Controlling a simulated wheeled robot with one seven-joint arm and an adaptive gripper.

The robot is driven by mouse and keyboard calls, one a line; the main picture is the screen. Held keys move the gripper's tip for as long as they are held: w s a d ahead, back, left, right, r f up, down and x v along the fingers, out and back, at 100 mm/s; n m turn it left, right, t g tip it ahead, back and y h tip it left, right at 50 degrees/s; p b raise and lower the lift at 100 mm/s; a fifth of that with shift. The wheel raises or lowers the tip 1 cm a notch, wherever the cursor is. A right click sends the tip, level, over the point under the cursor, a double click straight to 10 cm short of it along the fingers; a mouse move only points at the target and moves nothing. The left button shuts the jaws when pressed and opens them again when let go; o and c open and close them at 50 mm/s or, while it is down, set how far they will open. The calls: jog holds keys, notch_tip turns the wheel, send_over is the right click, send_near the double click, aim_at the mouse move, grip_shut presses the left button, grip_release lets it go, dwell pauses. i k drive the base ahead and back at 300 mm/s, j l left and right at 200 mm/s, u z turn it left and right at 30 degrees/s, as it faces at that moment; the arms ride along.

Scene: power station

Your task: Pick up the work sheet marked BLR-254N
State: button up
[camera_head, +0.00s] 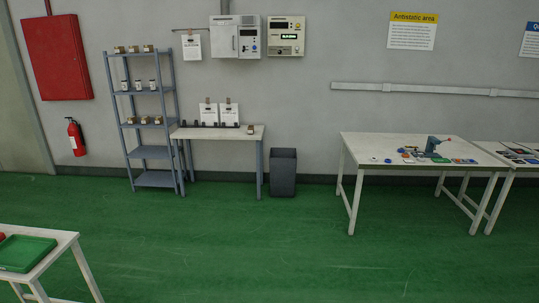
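Three white paper sheets show in the head view, all too small to read, so I cannot tell which one is marked BLR-254N. One sheet (192,48) hangs on the wall from a thin rail, left of the grey wall boxes. Two more sheets, a left one (209,116) and a right one (228,116), stand or hang side by side at the back of the small white table (240,133), each with a brownish clip at its top. My gripper is not in view.
A grey shelf rack (154,152) with small boxes and bottles stands left of the small table. A dark bin (283,172) stands right of it. A workbench (380,146) with tools is farther right. A green tray (25,253) is on a near-left table. The green floor between is clear.

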aim_at(191, 43)
jog(key=i, duration=2.1)
jog(key=i+u, duration=0.15)
jog(key=i, duration=0.4)
jog(key=i+u, duration=0.2)
jog(key=i, duration=0.35)
jog(key=i+u, duration=0.15)
jog(key=i, duration=0.4)
jog(key=i+l+u, duration=0.2)
jog(key=i, duration=0.3)
jog(key=i+u, duration=0.15)
jog(key=i, duration=0.55)
jog(key=i+l+u, duration=0.15)
jog(key=i, duration=0.5)
jog(key=i+j, duration=0.05)
